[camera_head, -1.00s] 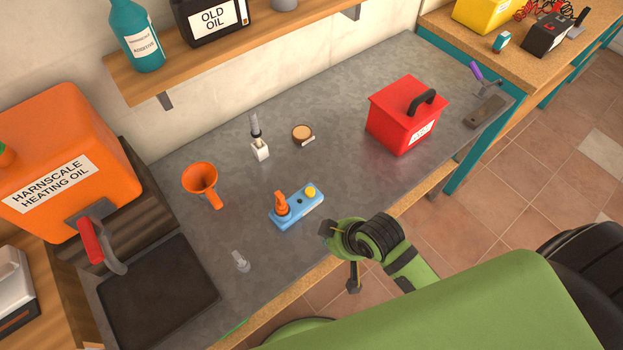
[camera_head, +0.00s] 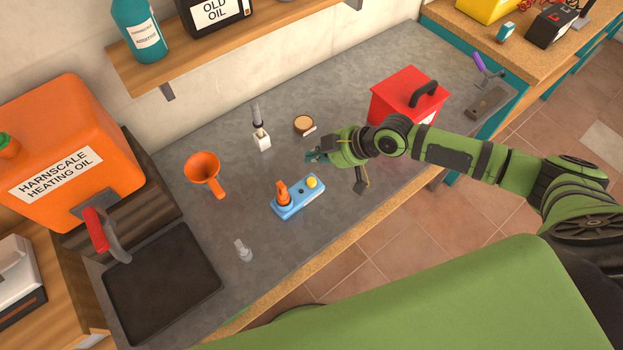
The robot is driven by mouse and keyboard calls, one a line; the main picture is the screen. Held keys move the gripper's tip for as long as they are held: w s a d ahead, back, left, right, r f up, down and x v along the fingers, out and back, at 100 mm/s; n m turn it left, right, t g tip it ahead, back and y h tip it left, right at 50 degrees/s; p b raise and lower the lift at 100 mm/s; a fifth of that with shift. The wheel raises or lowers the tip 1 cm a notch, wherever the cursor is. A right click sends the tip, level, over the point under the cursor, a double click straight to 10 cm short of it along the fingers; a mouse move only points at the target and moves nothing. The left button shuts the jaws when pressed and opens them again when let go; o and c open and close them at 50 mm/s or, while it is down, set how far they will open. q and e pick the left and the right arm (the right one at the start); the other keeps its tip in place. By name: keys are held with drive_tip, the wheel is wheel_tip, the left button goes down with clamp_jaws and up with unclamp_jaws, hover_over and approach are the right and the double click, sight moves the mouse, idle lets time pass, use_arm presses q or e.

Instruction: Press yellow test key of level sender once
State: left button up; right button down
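The level sender (camera_head: 299,198) is a light blue block lying on the grey worktop, with an orange knob (camera_head: 283,192) at its left end and a round yellow key (camera_head: 312,182) at its right end. A small dark spot sits between them. My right gripper (camera_head: 313,157) is above the worktop, just behind and slightly right of the yellow key in the picture, apart from it. Its fingertips are small and dark, and I cannot tell whether they are open or shut. My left gripper is out of view.
An orange funnel (camera_head: 204,171), a white holder (camera_head: 262,139), a round wooden-topped jar (camera_head: 304,124) and a small clear piece (camera_head: 243,250) stand around the sender. A red box (camera_head: 402,92) is behind my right arm. A black tray (camera_head: 163,284) lies at left.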

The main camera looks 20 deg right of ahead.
sight(314, 183)
drive_tip(key=shift+f, duration=0.1)
wheel_tip(314, 183, down, 9)
drive_tip(key=b, duration=0.7)
drive_tip(key=shift+r+b, duration=0.2)
drive_tip(key=shift+b, duration=0.1)
idle(1.1)
drive_tip(key=shift+f+b, duration=0.4)
drive_tip(key=shift+f, duration=0.05)
drive_tip(key=shift+s+f+b, duration=0.1)
drive_tip(key=shift+f+b, duration=0.25)
drive_tip(key=shift+f, duration=0.1)
idle(0.5)
drive_tip(key=shift+r, duration=0.15)
drive_tip(key=shift+r+p, duration=0.75)
